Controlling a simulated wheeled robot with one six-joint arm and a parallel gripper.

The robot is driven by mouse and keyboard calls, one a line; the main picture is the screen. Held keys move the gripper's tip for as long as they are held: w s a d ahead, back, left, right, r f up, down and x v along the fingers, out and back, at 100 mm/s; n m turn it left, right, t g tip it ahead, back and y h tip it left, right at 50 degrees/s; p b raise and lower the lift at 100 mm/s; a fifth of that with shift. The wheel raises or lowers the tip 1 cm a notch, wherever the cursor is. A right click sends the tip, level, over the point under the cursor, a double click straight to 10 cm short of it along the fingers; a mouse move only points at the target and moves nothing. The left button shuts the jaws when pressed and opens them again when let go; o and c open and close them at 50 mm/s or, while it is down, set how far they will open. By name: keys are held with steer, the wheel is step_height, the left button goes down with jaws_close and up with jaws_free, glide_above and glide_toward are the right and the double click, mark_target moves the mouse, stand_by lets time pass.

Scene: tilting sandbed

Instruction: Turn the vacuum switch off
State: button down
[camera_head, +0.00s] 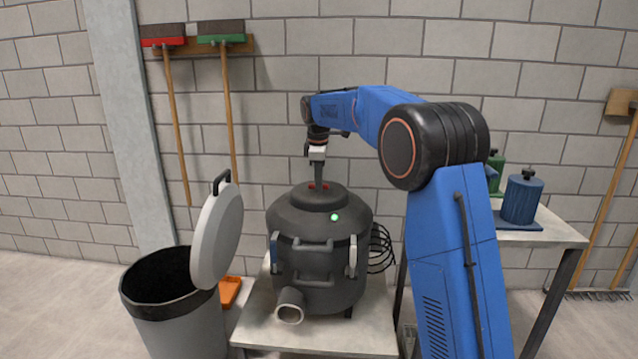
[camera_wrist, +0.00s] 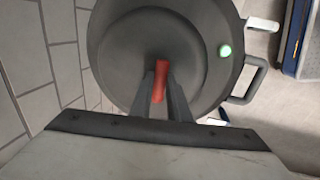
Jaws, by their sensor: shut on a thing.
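The dark grey vacuum (camera_head: 318,262) stands upright on a low table. Its red switch (camera_head: 312,187) is on top of the lid, and a green light (camera_head: 334,217) glows on the lid's front right. In the wrist view the red switch (camera_wrist: 160,76) lies between the fingertips, and the green light (camera_wrist: 225,51) shows to its right. My gripper (camera_head: 318,184) points straight down onto the lid's top. In the wrist view my gripper (camera_wrist: 161,85) is shut on the red switch. The fingers hide part of the switch, so its exact position is unclear.
The low table (camera_head: 325,335) bears the vacuum. A bin (camera_head: 178,305) with a raised grey lid (camera_head: 217,235) stands to the left. A table (camera_head: 545,232) with a blue canister (camera_head: 521,200) is at right. Brooms (camera_head: 225,105) hang on the wall behind.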

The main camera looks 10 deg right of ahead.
steer(key=c, duration=1.7)
jaws_free()
steer(key=shift+r, duration=0.15)
steer(key=s+r, duration=0.1)
steer(key=r, duration=0.4)
steer(key=s+r, duration=0.1)
steer(key=r, duration=0.5)
steer(key=s+a+r, duration=0.1)
steer(key=r, duration=0.4)
steer(key=shift+s+r, duration=0.1)
steer(key=shift+r, duration=0.3)
